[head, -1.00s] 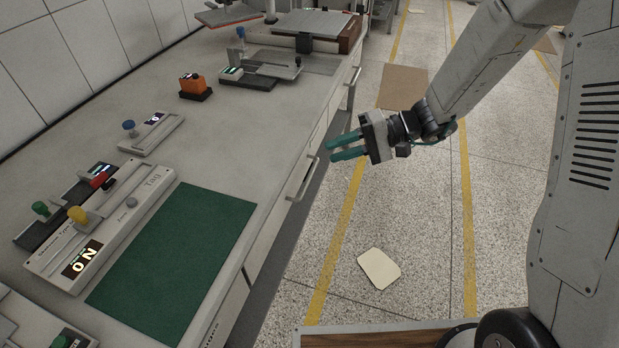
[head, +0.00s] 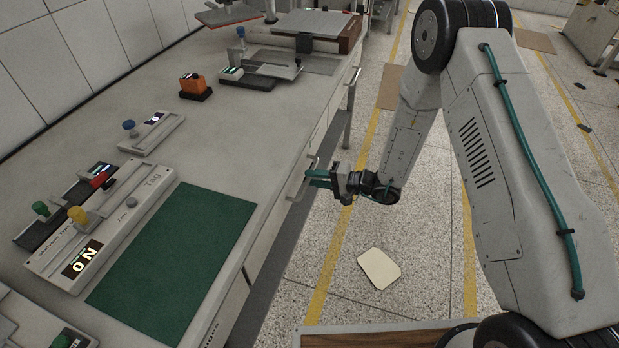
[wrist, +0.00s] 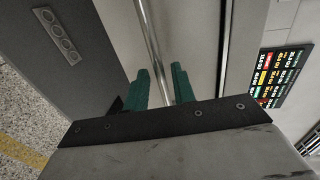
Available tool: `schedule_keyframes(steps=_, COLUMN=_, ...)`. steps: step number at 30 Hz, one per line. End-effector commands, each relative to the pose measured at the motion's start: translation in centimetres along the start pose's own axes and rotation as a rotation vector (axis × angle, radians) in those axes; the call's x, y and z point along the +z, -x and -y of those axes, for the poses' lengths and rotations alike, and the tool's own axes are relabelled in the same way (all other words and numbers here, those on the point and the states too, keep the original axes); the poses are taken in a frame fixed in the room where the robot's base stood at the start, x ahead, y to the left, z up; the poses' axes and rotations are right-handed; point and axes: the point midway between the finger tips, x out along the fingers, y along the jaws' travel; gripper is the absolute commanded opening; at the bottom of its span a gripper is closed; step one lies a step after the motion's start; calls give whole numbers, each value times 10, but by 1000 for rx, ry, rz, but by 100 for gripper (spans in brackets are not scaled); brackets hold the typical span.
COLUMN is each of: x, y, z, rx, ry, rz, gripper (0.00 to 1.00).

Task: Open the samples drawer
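A long metal bar handle (head: 302,190) is on the side of the grey bench, on a drawer front; I cannot read a label marking it as the samples drawer. My gripper (head: 312,179) has its green fingers at this handle, reaching in from the aisle side. In the wrist view the gripper (wrist: 160,88) has its two fingers apart, with the handle bar (wrist: 152,45) running between them. I cannot tell whether either finger touches the bar. The pale drawer front (wrist: 190,35) lies behind it and shows no clear gap.
A second handle (head: 351,88) is farther along the bench (head: 225,150). A green mat (head: 170,260) and several small devices lie on top. A coloured label panel (wrist: 283,75) shows at right in the wrist view. A pale sheet (head: 379,268) lies on open floor.

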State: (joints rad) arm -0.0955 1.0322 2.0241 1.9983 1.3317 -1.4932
Motion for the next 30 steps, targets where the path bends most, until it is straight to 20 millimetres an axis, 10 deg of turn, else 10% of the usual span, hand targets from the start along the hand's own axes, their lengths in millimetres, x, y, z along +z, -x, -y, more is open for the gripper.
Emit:
schedule_keyframes(steps=14, x=0, y=-20, z=0, rx=1, ry=0, rz=1, gripper=26)
schedule_keyframes(steps=17, x=0, y=-20, z=0, rx=0, ry=0, rz=1, gripper=1)
schedule_keyframes(steps=30, x=-7, y=-8, z=-2, rx=1, ry=-1, rz=0, gripper=0)
